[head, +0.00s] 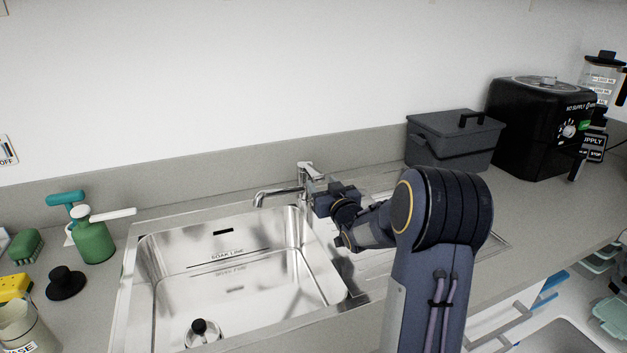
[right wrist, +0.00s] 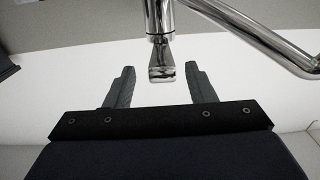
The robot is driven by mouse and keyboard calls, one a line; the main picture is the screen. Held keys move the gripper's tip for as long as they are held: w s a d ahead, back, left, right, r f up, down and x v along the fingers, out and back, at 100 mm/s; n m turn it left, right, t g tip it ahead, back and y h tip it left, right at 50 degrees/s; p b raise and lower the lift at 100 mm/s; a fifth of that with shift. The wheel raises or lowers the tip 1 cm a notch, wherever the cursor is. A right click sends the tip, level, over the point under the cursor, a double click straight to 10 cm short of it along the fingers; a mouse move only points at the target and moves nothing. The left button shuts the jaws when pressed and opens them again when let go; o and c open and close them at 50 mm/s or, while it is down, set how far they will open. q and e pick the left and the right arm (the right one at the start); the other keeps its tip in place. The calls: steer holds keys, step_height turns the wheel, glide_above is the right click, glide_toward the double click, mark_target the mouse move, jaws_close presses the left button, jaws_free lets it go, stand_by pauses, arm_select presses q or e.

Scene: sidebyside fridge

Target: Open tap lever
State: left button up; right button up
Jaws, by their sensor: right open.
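The chrome tap (head: 305,182) stands behind the sink, its spout reaching left over the basin. Its lever (head: 313,168) is at the top of the tap body. In the right wrist view the lever's flat end (right wrist: 162,72) lies between the two finger tips, with a gap on each side, and the spout (right wrist: 265,38) runs off to the upper right. My right gripper (head: 318,190) is just right of the tap; it also shows in the wrist view (right wrist: 160,80), open and holding nothing. My left gripper is not in view.
A dark grey lidded box (head: 455,142) and a black appliance (head: 535,125) stand at the back right.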

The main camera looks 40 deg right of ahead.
mark_target(307, 166)
steer(key=p+x, duration=0.1)
steer(key=x, duration=0.6)
steer(key=shift+a, duration=0.1)
steer(key=shift+c, duration=0.3)
steer(key=shift+p, duration=0.3)
jaws_close()
